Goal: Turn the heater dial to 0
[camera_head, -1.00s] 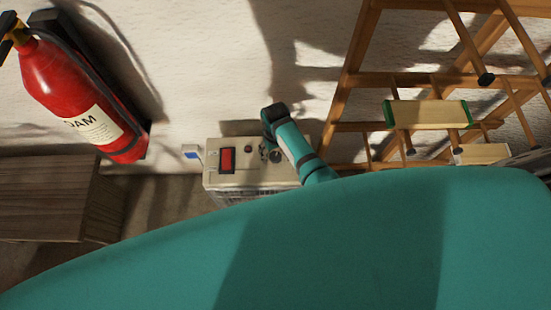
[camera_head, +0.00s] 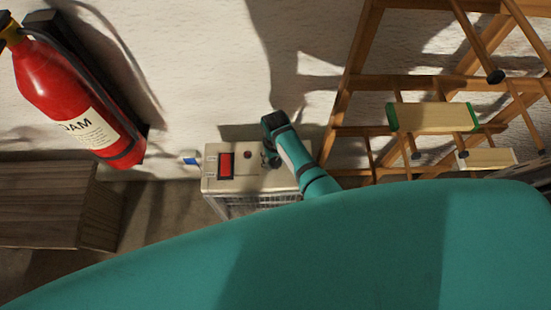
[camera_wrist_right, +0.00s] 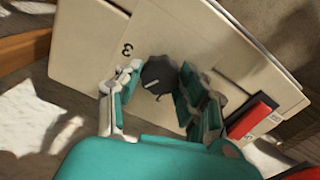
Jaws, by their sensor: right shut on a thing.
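The beige heater (camera_head: 212,184) stands low against the wall in the head view, its control panel facing up. Its dark round dial (camera_wrist_right: 158,72) shows in the right wrist view, with a short white pointer line and a printed 3 on the panel beside it. My right gripper (camera_wrist_right: 160,90) has its fingers on either side of the dial and is shut on it. In the head view the right gripper (camera_head: 270,157) is over the right part of the panel and hides the dial. The other dial markings cannot be read. My left gripper is out of view.
A red rocker switch (camera_head: 226,166) is on the panel, left of the gripper; it also shows in the wrist view (camera_wrist_right: 251,117). A fire extinguisher (camera_head: 75,100) hangs at left above a wooden box (camera_head: 45,205). A wooden ladder-like frame (camera_head: 345,95) stands at right.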

